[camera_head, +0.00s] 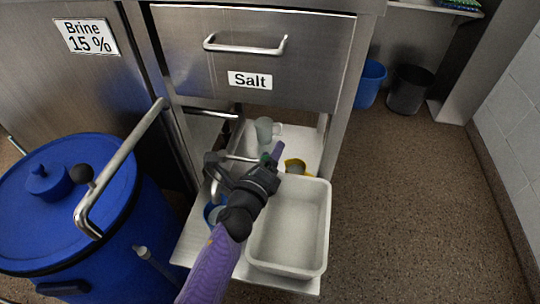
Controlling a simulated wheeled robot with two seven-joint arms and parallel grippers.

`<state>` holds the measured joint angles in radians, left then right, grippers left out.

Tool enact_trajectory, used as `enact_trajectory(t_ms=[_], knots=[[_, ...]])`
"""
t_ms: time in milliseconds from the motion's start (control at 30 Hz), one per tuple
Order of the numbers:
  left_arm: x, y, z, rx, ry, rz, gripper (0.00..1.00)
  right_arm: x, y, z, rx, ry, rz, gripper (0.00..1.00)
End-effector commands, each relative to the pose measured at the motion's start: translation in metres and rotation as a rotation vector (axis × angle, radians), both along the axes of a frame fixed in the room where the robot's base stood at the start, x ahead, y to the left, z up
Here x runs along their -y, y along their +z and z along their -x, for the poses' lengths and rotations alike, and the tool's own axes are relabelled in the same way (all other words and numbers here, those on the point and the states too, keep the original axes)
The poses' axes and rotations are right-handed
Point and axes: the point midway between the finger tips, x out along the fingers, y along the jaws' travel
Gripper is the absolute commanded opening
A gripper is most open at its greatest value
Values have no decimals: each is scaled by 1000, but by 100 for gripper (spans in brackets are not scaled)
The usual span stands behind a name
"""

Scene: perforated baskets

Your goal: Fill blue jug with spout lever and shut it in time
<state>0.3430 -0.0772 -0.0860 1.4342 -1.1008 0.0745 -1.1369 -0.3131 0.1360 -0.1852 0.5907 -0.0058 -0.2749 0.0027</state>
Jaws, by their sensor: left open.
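A blue jug (209,214) stands on the low metal shelf, left of a white tub. My left arm and gripper partly hide it, and I cannot tell how full it is. My left gripper (262,170), black on a purple arm, is open above the shelf, over the tub's left rear edge in the picture. A thin pale metal rod (238,157) shows beside the gripper; I cannot tell whether it is the spout lever or whether the gripper touches it. My right gripper is not in view.
The white tub (322,225) fills the shelf's right front. A grey cup (264,131) and a yellow item (296,165) stand behind it. A Salt drawer (310,50) hangs above. A large blue barrel (50,215) is at left. Floor at right is clear.

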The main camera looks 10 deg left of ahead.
Motion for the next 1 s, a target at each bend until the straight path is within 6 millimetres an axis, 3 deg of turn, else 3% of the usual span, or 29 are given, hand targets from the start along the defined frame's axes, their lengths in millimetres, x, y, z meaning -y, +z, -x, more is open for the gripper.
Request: enact_trajectory(t_ms=[367, 800, 1000], knots=[[0, 0, 4, 0, -2, 1, 81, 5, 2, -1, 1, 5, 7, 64], [-14, 1, 89, -2, 0, 3, 81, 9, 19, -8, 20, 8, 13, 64], [-16, 0, 98, 0, -1, 0, 81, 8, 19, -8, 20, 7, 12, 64]])
